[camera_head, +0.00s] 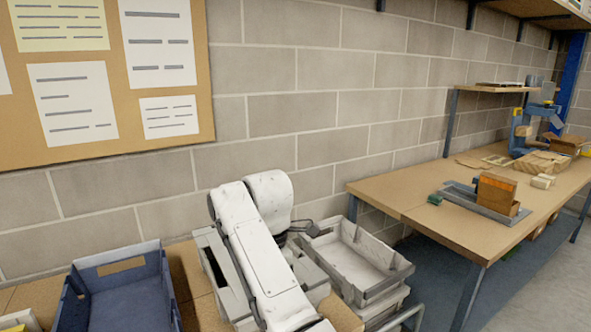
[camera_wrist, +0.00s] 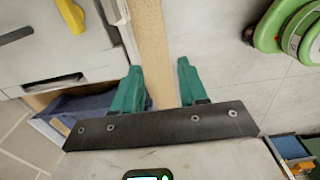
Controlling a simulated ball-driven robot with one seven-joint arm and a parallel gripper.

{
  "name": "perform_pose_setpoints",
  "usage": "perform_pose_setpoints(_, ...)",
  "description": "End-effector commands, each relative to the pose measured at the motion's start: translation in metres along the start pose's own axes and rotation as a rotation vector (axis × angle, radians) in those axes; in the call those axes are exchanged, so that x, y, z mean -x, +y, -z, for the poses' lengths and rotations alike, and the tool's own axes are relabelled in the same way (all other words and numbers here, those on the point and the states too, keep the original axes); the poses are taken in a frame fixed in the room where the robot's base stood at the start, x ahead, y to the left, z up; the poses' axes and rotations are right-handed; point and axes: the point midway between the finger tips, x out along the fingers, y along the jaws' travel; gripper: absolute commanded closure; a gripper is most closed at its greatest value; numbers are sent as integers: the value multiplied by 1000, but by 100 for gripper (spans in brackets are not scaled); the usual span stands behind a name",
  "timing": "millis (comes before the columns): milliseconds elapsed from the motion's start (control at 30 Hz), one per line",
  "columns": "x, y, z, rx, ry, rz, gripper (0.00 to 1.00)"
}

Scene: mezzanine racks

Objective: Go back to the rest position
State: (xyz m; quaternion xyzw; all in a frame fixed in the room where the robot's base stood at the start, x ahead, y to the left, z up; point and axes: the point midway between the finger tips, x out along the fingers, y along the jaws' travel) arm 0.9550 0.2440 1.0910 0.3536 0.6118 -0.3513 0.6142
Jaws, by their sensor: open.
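My gripper (camera_wrist: 161,85) shows in the wrist view with its two teal fingers spread apart and nothing held between them. A light wooden strip (camera_wrist: 151,40) runs behind the gap; I cannot tell how far away it is. In the head view my white arm is folded in front of the block wall, above a table. The gripper's fingers cannot be made out there.
A blue crate (camera_head: 120,290) stands left of my arm and white trays (camera_head: 355,262) stand close on its right. A workbench (camera_head: 420,205) holding boxes is farther right. A notice board (camera_head: 190,120) hangs on the wall. The wrist view shows a green round object (camera_wrist: 268,25).

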Motion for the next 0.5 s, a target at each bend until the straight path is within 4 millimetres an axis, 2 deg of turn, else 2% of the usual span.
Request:
perform_pose_setpoints(267,-31,-13,-12,-98,9,-3,57)
perform_pose_setpoints(500,-73,-36,-25,-239,23,-8,57)
